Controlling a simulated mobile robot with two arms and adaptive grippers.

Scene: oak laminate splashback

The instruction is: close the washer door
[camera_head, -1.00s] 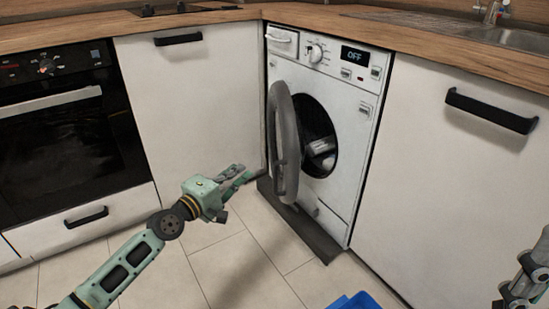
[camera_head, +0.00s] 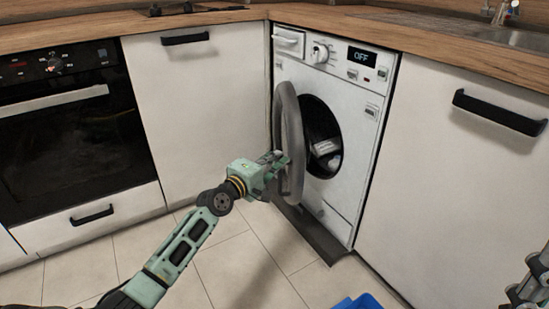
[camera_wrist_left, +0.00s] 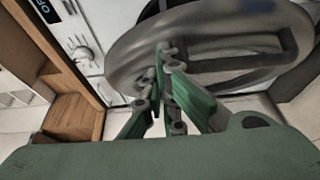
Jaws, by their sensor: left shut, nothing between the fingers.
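The white washer (camera_head: 352,100) stands in the corner, its display reading OFF. Its grey ring-shaped door (camera_head: 292,140) is open, swung out to the left of the dark drum opening (camera_head: 318,125). Some light-coloured items (camera_head: 325,150) lie in the drum. My left gripper (camera_head: 280,160) is shut and empty at the door's outer side. In the left wrist view its fingertips (camera_wrist_left: 163,58) overlap the door (camera_wrist_left: 215,45); whether they touch it I cannot tell. My right gripper (camera_head: 530,285) is partly visible at the lower right edge, its fingers cut off or unclear.
An oven (camera_head: 65,125) and a white cabinet (camera_head: 195,110) stand left of the washer, another white cabinet (camera_head: 455,170) to the right. A blue object (camera_head: 357,302) is on the floor at the bottom. The tiled floor in front is otherwise clear.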

